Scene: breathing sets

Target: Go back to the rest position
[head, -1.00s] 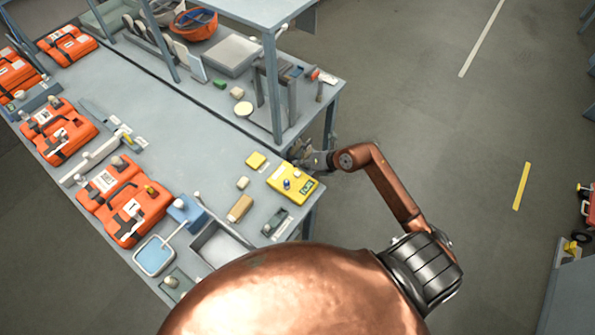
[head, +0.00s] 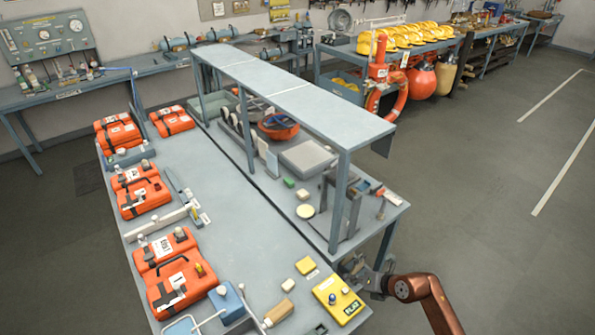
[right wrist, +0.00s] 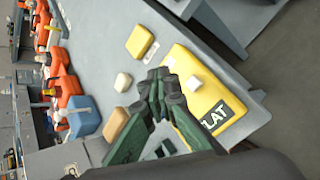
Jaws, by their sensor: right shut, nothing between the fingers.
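A white knob (right wrist: 194,83) on the box shows beside the fingertips. My copper right arm (head: 425,298) comes in from the lower right in the head view. My left gripper is in neither view.
Orange breathing sets (head: 172,277) line the left of the bench. A raised shelf (head: 290,95) on posts stands behind the gripper. A small yellow block (head: 305,265), a tan block (head: 278,313) and a blue block (head: 226,303) lie nearby. The floor at right (head: 490,230) is clear.

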